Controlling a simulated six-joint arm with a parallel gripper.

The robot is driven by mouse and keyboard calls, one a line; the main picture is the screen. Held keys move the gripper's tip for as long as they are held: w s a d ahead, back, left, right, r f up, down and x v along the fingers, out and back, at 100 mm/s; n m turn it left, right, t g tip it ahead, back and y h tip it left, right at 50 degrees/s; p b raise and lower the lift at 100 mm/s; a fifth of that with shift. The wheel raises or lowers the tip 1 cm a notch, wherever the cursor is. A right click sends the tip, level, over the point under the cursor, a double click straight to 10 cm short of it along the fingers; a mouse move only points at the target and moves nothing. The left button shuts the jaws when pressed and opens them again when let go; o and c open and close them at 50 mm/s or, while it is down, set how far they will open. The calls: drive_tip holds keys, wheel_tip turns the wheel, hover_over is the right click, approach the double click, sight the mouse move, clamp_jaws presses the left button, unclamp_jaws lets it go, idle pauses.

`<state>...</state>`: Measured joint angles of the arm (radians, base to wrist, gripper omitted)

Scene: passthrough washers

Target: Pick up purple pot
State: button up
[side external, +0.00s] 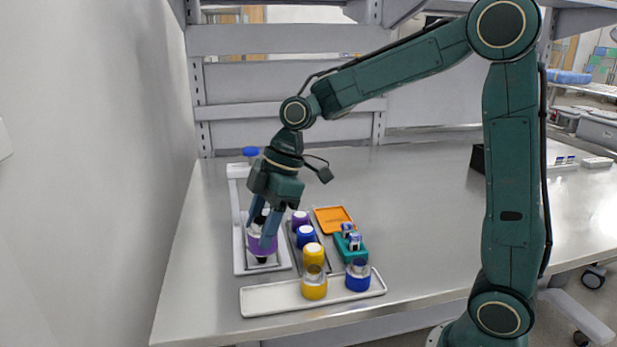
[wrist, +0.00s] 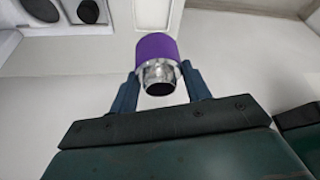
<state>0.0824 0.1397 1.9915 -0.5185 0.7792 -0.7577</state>
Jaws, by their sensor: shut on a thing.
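The purple pot (side external: 261,240) has a purple band and a clear or metallic section. It is at the left of the work area, over the white L-shaped tray. My gripper (side external: 268,228) points down and is shut on it, with one finger on each side. In the wrist view the purple pot (wrist: 157,48) sits between the two fingertips (wrist: 159,80), its purple end facing away from my gripper. I cannot tell whether the pot touches the tray below.
A white tray (side external: 262,299) in front carries a yellow pot (side external: 314,288) and a blue pot (side external: 357,277). A dark rack with purple, blue and yellow caps (side external: 313,253), a teal holder (side external: 358,252) and an orange tray (side external: 330,213) stand right of my gripper. A wall is at left.

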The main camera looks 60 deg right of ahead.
wheel_tip(320, 180, up, 7)
drive_tip(key=shift+r, duration=0.15)
drive_tip(key=shift+w, duration=0.1)
idle(0.7)
drive_tip(key=shift+w+d+f, duration=0.2)
drive_tip(key=shift+w+d, duration=0.15)
drive_tip(key=shift+w, duration=0.05)
drive_tip(key=w+d+f, duration=0.8)
drive_tip(key=w+d, duration=0.4)
drive_tip(key=d, duration=0.1)
drive_tip(key=shift+w+f, duration=0.15)
drive_tip(key=shift+w, duration=0.25)
drive_tip(key=shift+f, duration=0.2)
drive_tip(key=shift+f, duration=2.25)
